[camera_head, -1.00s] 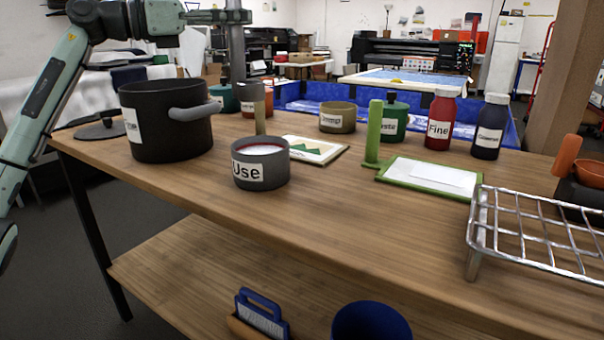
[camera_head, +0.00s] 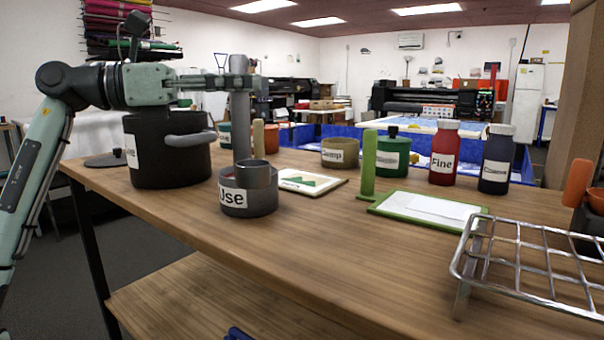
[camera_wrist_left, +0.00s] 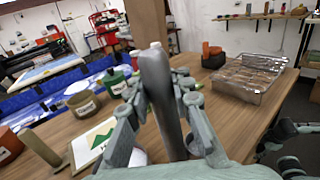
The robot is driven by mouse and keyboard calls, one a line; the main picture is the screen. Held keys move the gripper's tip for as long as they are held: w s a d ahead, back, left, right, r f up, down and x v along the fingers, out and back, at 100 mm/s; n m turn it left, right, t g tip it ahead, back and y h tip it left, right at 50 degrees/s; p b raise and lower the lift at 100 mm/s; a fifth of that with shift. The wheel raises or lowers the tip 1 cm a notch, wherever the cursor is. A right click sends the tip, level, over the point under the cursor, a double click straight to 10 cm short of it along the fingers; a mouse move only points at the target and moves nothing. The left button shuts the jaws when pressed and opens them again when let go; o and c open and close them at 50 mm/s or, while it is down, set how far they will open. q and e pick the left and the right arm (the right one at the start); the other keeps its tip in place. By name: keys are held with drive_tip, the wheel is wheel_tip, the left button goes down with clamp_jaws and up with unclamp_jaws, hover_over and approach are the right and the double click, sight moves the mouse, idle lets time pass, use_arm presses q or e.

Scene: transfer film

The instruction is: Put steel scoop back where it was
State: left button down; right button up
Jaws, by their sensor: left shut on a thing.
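The steel scoop has a tall grey handle (camera_head: 241,115) and a round cup (camera_head: 256,174). My left gripper (camera_head: 246,83) is shut on the upper handle, which stands upright. The cup sits at the mouth of the grey pot labelled "Use" (camera_head: 248,203), its lower part hidden by the pot wall; I cannot tell whether it touches the bottom. In the left wrist view, the handle (camera_wrist_left: 160,95) is between my left fingers and hides part of the table. Parts of my other arm show at lower right there; its jaws are unclear.
A black pot (camera_head: 170,160) stands left of the scoop, close under my left arm. A picture tile (camera_head: 318,183), tan tub (camera_head: 340,153), green jar (camera_head: 392,155), red bottle (camera_head: 443,155) and dark bottle (camera_head: 496,160) stand behind and right. A wire rack (camera_head: 530,260) is front right.

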use_arm(q)
drive_tip(key=w+d+f, duration=0.3)
drive_tip(key=d+f, duration=0.5)
drive_tip(key=f, duration=0.1)
drive_tip(key=shift+w+d+f+p, duration=0.2)
drive_tip(key=shift+d+p, duration=0.05)
drive_tip(key=shift+p, duration=0.15)
use_arm(e)
drive_tip(key=shift+x, duration=1.15)
use_arm(q)
drive_tip(key=shift+f, duration=0.1)
use_arm(e)
drive_tip(key=shift+a+f, duration=0.1)
drive_tip(key=shift+a, duration=0.15)
use_arm(q)
drive_tip(key=c, duration=1.6)
unclamp_jaws()
drive_tip(key=shift+o, duration=1.3)
use_arm(e)
drive_tip(key=shift+s+r, duration=0.2)
drive_tip(key=shift+r, duration=0.25)
